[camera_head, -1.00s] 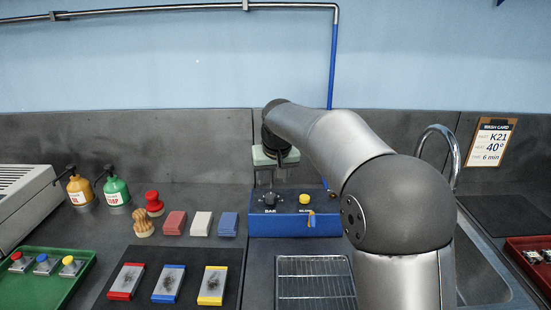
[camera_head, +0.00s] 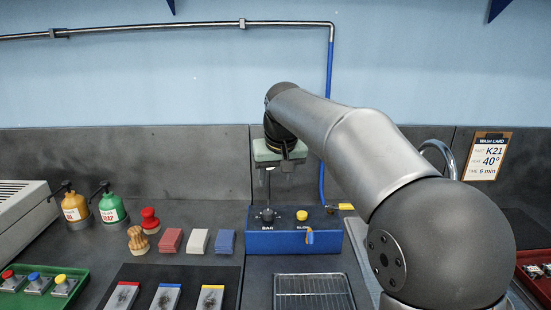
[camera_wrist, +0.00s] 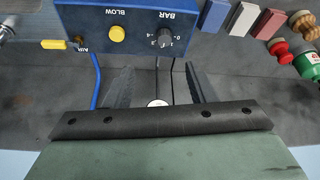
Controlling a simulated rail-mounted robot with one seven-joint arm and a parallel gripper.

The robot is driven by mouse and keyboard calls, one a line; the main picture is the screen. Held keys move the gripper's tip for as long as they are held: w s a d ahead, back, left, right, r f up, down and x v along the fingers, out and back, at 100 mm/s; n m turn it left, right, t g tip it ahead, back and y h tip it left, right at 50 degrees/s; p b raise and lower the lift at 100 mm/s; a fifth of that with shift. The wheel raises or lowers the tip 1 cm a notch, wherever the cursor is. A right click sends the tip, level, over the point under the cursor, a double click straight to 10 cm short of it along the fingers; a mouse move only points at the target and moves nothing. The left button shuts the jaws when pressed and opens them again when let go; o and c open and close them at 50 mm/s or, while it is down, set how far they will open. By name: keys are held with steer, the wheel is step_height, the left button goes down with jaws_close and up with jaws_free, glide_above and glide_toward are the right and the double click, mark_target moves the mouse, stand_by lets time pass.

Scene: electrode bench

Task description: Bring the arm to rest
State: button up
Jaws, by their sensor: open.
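My arm reaches from the lower right over the bench in the head view. My gripper (camera_wrist: 157,90) shows in the wrist view with its two dark fingers apart and nothing between them. In the head view the gripper end is above and behind the blue control box (camera_head: 292,240), near the back wall; its fingers are small and partly hidden there. The box also shows in the wrist view (camera_wrist: 130,42), with a black BAR knob (camera_wrist: 165,38) and a yellow BLOW button (camera_wrist: 117,33). The fingers are apart from the box.
A wire rack (camera_head: 313,293) lies before the box. Red, white and blue blocks (camera_head: 198,241), brushes (camera_head: 138,239) and two pump bottles (camera_head: 111,208) stand to the left. A green tray (camera_head: 72,298) is at far left, a red tray (camera_head: 530,289) at far right.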

steer(key=s+d+f+g, duration=0.1)
steer(key=s+d+f, duration=0.4)
steer(key=s, duration=0.6)
steer(key=s+d+f+m+g, duration=0.1)
steer(key=s+d+f, duration=0.4)
steer(key=s+f, duration=0.3)
steer(key=s+d+f+m+g, duration=0.1)
steer(key=s+d+f, duration=0.4)
steer(key=s, duration=0.9)
steer(key=shift+s+f+g+h, duration=0.2)
steer(key=shift+f+g+h, duration=0.15)
steer(key=shift+f, duration=0.55)
